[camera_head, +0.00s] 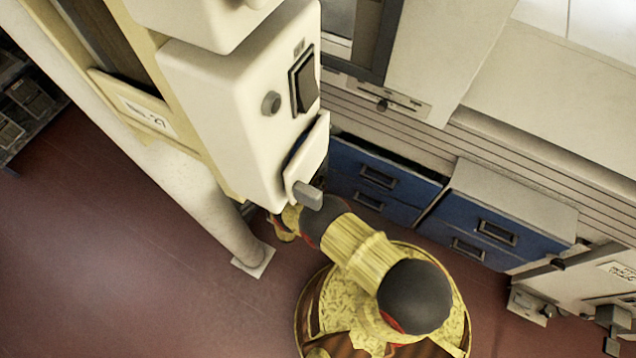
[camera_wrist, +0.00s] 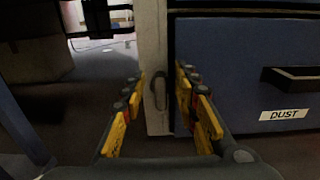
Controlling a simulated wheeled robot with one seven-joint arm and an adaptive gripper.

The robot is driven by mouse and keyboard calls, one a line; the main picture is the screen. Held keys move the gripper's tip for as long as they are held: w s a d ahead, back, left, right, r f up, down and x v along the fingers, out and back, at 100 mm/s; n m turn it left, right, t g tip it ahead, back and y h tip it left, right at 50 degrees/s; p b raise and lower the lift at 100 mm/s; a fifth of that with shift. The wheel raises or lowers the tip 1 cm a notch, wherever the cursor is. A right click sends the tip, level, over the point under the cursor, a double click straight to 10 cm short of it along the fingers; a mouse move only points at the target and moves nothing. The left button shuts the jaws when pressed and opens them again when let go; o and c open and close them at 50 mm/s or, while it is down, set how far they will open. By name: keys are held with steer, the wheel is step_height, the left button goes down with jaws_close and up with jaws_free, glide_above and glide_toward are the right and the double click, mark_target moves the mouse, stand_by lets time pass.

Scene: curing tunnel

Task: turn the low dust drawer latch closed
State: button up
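In the wrist view a blue drawer front (camera_wrist: 240,75) with a white DUST label (camera_wrist: 284,114) and a dark handle (camera_wrist: 292,78) fills the right side. A pale upright post (camera_wrist: 153,40) stands at its left edge. A small grey latch (camera_wrist: 160,90) sits on this post, with its long side roughly upright. My gripper (camera_wrist: 160,76) is open, one yellow finger on each side of the latch in the picture. I cannot tell whether either finger touches it. In the head view the latch cannot be made out, and my gripper is mostly hidden by the white box and my arm.
The white box (camera_head: 215,120) with a black switch (camera_head: 303,80) and a grey lever (camera_head: 308,195) stands close to my arm. Blue drawers (camera_head: 500,235) line the wall at right. A round post (camera_head: 205,195) stands at left. The reddish floor (camera_head: 110,270) at left is clear.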

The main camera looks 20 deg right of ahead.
steer(key=shift+c, duration=1)
jaws_close()
steer(key=shift+n, duration=0.4)
steer(key=n, duration=0.5)
steer(key=a+f+n, duration=0.1)
steer(key=n, duration=0.5)
steer(key=w+n, duration=0.1)
steer(key=n, duration=0.4)
steer(key=shift+w+a+f+n, duration=0.1)
steer(key=shift+a+f+n, duration=0.05)
steer(key=shift+f+n, duration=0.25)
steer(key=shift+n, duration=0.3)
